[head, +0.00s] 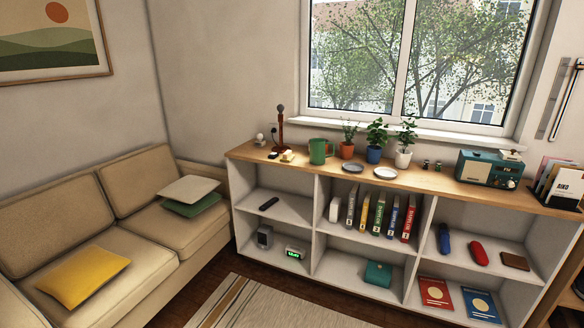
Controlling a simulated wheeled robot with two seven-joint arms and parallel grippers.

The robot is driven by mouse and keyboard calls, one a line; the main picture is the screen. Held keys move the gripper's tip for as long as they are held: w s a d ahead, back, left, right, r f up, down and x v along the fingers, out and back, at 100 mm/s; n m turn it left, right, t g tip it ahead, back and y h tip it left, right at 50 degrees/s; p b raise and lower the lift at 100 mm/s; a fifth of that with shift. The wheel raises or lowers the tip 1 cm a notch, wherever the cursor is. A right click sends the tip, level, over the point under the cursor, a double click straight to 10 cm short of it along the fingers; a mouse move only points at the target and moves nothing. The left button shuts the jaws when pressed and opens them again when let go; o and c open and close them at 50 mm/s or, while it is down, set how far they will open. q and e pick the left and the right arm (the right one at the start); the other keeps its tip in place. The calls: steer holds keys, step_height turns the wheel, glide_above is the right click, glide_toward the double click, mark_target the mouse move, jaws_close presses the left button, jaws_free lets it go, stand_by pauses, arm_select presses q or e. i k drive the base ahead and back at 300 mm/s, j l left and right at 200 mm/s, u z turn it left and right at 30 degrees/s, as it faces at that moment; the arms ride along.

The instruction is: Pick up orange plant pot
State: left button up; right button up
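The orange plant pot (347,150) stands upright on the wooden top of the shelf unit, below the window, with a small green plant in it. It is between a green mug (319,151) on its left and a blue plant pot (374,154) on its right. A grey dish (353,168) lies just in front of it. Neither of my grippers shows in the head view.
A white plant pot (402,158), a second dish (385,173) and a teal radio (488,169) stand further right on the shelf top. A sofa (140,222) is on the left. A striped rug (262,304) lies on the floor before the shelf unit.

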mark_target(346, 148)
steer(key=i+z, duration=0.15)
steer(key=i, duration=0.35)
steer(key=i+j+z, duration=0.15)
steer(key=i, duration=0.3)
steer(key=i+j+z, duration=0.15)
steer(key=i, duration=0.3)
